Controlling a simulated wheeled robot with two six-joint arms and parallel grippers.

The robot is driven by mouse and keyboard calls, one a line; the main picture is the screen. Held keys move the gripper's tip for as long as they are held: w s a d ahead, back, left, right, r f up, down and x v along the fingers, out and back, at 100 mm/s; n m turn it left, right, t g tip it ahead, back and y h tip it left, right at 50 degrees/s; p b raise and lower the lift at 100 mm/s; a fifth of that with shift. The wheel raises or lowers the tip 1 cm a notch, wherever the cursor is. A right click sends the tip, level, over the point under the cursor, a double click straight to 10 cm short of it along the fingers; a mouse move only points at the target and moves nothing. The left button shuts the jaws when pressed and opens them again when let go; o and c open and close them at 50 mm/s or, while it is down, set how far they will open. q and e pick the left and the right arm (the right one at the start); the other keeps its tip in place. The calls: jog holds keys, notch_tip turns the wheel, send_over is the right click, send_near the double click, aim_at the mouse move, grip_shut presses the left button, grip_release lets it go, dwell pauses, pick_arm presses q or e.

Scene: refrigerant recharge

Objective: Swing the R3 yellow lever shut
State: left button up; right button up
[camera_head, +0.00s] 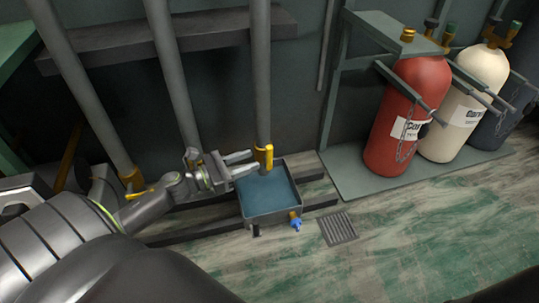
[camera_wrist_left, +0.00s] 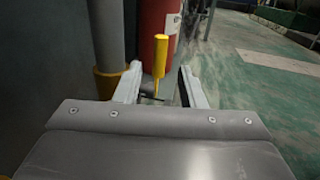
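The yellow lever (camera_head: 268,156) is at the foot of the rightmost grey pipe (camera_head: 261,80), above a blue-grey tray (camera_head: 290,183). No R3 label can be read. In the left wrist view the lever shows between the spread fingers (camera_wrist_left: 160,72); contact cannot be told. My right gripper is not in view.
Two more pipes (camera_head: 174,75) with yellow fittings stand left. A red cylinder (camera_head: 412,85), a cream cylinder (camera_head: 475,90) and a dark one stand in a rack at right. A small blue-handled valve (camera_head: 296,223) is on the tray's front. A floor grate (camera_head: 338,229) lies beside it; the floor at right is clear.

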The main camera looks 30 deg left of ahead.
aim_at(270, 159)
pick_arm(q)
jog(key=x, duration=0.7)
jog(key=shift+w+d, duration=0.1)
jog(key=shift+w, duration=0.1)
grip_shut()
